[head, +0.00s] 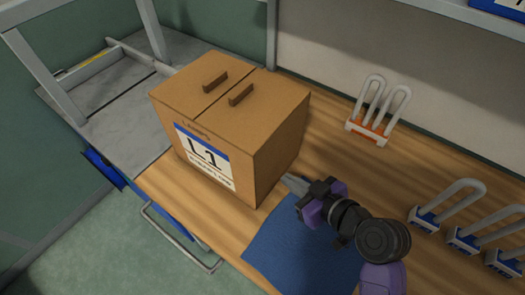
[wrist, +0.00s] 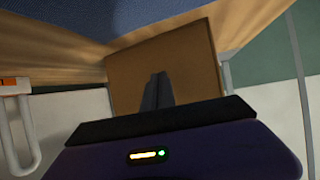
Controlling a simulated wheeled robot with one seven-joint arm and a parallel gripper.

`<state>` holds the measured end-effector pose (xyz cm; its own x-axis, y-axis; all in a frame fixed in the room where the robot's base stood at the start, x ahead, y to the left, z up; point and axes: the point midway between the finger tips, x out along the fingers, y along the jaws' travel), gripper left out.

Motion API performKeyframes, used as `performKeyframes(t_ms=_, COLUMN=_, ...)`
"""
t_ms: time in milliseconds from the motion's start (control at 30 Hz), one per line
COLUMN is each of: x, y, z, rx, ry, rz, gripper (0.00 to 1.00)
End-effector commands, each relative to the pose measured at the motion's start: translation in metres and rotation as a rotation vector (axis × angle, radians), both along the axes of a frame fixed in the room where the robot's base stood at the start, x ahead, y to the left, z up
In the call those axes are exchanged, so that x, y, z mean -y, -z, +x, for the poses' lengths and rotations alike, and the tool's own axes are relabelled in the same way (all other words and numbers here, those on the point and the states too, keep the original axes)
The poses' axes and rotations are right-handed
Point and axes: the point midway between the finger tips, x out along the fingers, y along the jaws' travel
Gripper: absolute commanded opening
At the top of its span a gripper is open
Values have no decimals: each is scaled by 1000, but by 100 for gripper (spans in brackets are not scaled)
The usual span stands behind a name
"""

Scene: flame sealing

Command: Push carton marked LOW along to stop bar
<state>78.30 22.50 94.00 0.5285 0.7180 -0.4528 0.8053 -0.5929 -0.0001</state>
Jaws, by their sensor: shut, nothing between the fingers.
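A brown cardboard carton (head: 235,125) stands upright on the wooden bench, its left side near the grey metal plate. Its front label (head: 203,155) reads L1 in large print; the smaller print is too small to read surely. Two raised strips sit on its lid. My gripper (head: 288,183) is shut and empty, low beside the carton's right face, pointing at it. I cannot tell if the tips touch. In the wrist view, the shut fingers (wrist: 157,92) point at the carton face (wrist: 185,60). A bar with a yellow mark (head: 100,64) crosses the plate; I cannot tell if it is the stop bar.
A blue mat (head: 290,250) lies under my arm. An orange-based rack (head: 370,132) stands behind, and several blue-based looped pieces (head: 428,217) stand at right. A metal frame post (head: 45,80) rises at left. The grey plate (head: 115,98) has free room left of the carton.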

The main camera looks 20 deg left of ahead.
Motion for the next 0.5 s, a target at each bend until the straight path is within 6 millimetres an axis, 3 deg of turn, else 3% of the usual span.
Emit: performKeyframes(t_ms=500, x=-21, y=0, z=8, rx=-1, ry=-2, rz=1, gripper=0)
